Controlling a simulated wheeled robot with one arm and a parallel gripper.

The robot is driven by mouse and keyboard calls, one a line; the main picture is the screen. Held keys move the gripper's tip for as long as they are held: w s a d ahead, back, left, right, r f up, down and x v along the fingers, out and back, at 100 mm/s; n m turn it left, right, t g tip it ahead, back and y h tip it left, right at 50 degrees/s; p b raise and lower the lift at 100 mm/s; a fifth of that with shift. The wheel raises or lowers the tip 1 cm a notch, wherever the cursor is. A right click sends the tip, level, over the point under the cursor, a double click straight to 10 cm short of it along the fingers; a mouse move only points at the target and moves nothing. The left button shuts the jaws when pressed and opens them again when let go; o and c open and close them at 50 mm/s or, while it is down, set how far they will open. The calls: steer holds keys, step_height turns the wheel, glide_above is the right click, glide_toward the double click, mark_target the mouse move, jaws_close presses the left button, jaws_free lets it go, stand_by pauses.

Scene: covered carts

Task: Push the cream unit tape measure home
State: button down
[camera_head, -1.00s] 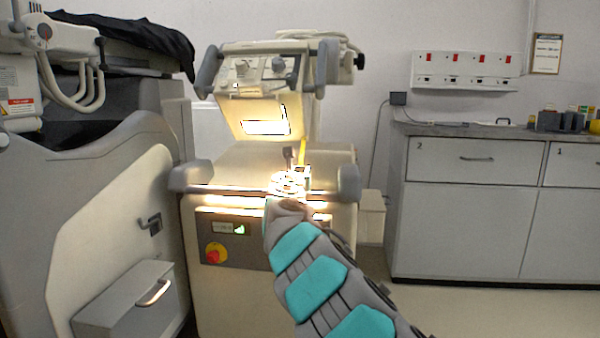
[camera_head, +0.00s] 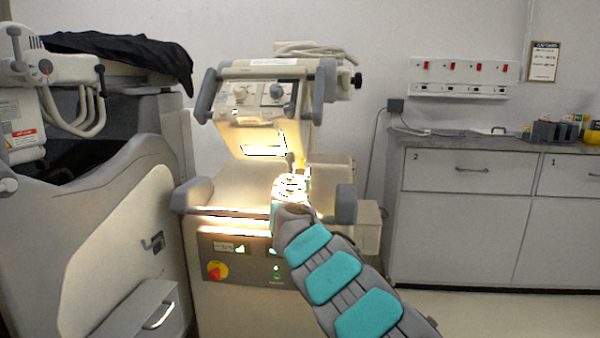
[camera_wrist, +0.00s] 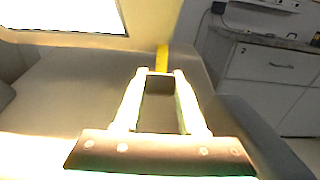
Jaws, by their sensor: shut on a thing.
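The cream unit (camera_head: 225,270) is a boxy cart with a tilted control head, grey handles and a front panel. My gripper (camera_head: 291,178) is over its top, between the grey side handles, in bright glare. In the wrist view my gripper (camera_wrist: 160,76) has its two pale fingers reaching forward, with a dark area between them. The tape measure (camera_wrist: 161,58) shows as a narrow yellow strip just beyond the fingertips; it also shows in the head view (camera_head: 301,166). My gripper is shut on it, though the glare and fingers hide the contact.
A bulky cream machine (camera_head: 110,220) with a black cover (camera_head: 130,48) stands close on the left. Grey cabinets (camera_head: 460,225) with a worktop stand on the right. Floor shows at the lower right. The control head (camera_head: 262,105) overhangs the cart top behind my gripper.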

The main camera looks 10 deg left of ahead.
steer(key=shift+a, duration=0.1)
steer(key=shift+c, duration=2.4)
jaws_free()
steer(key=shift+s, duration=0.15)
steer(key=s+b, duration=0.1)
steer(key=s, duration=0.6)
steer(key=shift+s, duration=0.3)
steer(key=shift+a, duration=0.1)
